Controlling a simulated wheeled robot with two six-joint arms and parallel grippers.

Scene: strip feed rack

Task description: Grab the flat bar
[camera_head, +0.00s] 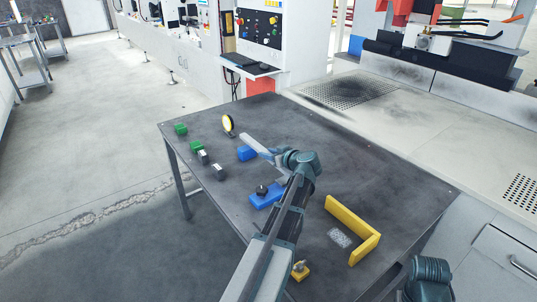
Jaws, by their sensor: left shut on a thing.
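The flat bar (256,144) is a long light-grey strip above the dark table, with one end pointing to the back left. My left gripper (279,158) is at the bar's near right end, shut on it. The wrist and forearm hide the jaws' exact contact. A blue block (246,153) shows beside and partly below the bar; I cannot tell whether they touch. A blue base with a black knob (265,195) stands nearer, left of my forearm. My right gripper is not in view; only part of my right arm shows at the bottom right.
Green blocks (181,129) and dark blocks with pale ends (218,171) stand along the table's left side. A yellow L-shaped fence (364,243) and a small yellow block (300,271) lie nearer. The table's back right is clear.

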